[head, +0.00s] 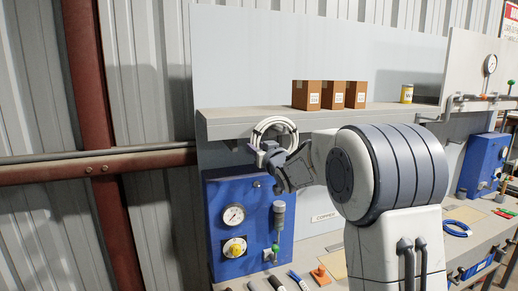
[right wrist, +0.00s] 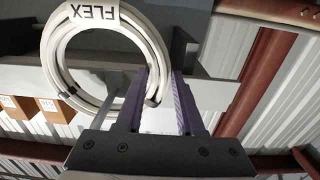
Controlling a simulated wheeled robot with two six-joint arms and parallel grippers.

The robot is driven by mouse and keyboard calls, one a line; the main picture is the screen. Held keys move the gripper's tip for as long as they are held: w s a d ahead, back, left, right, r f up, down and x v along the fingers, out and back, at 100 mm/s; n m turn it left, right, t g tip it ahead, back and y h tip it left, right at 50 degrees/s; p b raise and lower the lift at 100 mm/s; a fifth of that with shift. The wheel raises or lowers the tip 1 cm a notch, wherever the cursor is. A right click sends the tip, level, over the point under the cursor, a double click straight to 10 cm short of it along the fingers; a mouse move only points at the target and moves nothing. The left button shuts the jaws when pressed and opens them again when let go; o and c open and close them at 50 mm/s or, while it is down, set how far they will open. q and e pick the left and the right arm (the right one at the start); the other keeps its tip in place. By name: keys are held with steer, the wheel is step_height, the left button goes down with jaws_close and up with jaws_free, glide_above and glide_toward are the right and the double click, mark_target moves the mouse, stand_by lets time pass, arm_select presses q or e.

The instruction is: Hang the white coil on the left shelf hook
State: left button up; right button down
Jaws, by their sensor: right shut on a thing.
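The white coil (head: 274,121) hangs upright at the front edge of the shelf (head: 330,119), near its left end. My right gripper (head: 268,152) is shut on the lower part of the coil. In the right wrist view the coil (right wrist: 56,68) carries a FLEX label, and the right gripper's purple fingers (right wrist: 165,103) close around its rim. A pale grey rod (right wrist: 104,98) shows by the coil's opening; I cannot tell whether it passes through the ring. The left shelf hook is not clear in the head view, hidden around the coil. My left gripper is not in view.
Several brown boxes (head: 332,94) and a yellow can (head: 407,93) stand on the shelf. A blue panel with a gauge (head: 234,216) is below the coil. A blue cable coil (head: 456,228) lies on the bench at right. A red post (head: 98,130) stands left.

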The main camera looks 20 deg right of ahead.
steer(key=shift+r, duration=0.1)
steer(key=shift+c, duration=2.3)
jaws_free()
